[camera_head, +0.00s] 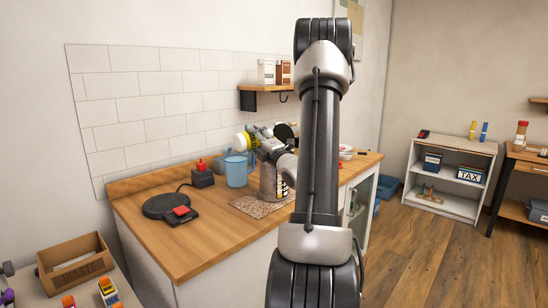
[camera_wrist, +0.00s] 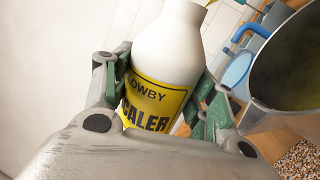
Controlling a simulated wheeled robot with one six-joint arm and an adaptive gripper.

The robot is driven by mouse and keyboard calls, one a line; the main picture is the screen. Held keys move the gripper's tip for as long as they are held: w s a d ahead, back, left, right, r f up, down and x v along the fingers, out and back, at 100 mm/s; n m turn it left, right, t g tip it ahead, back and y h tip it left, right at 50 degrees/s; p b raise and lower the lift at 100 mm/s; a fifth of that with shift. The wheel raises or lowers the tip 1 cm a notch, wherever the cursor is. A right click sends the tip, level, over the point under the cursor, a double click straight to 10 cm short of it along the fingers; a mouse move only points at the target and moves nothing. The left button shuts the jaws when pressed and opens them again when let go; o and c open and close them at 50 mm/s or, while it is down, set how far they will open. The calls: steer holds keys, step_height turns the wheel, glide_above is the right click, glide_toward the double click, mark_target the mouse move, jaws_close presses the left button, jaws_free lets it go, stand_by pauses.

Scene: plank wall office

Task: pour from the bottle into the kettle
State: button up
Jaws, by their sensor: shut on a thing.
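My gripper (camera_wrist: 165,92) is shut around a white bottle (camera_wrist: 172,45) with a yellow and black label; letters like "CALER" show on it. The bottle's mouth is cut off at the top of the wrist view. The metal kettle (camera_head: 267,183) stands on a speckled mat, partly behind my arm. In the wrist view the open kettle (camera_wrist: 292,75) is right of the bottle, apart in the picture, with a dark inside. Whether liquid is flowing cannot be told.
A blue jug (camera_head: 237,171) stands left of the kettle. A black round base (camera_head: 165,206) and a small dark box with a red top (camera_head: 202,176) lie farther left. The speckled mat (camera_head: 249,207) is under the kettle. The counter's front left (camera_head: 205,250) is clear.

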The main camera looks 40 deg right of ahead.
steer(key=shift+d+f+m+h, duration=0.1)
steer(key=shift+m+h, duration=0.15)
steer(key=shift+m, duration=0.4)
steer(key=shift+f+m+h, duration=0.15)
steer(key=shift+m+h, duration=0.05)
steer(key=shift+m, duration=0.5)
steer(key=shift+d+f+m+h, duration=0.1)
steer(key=shift+m+h, duration=0.15)
steer(key=shift+m, duration=0.4)
stand_by(1.8)
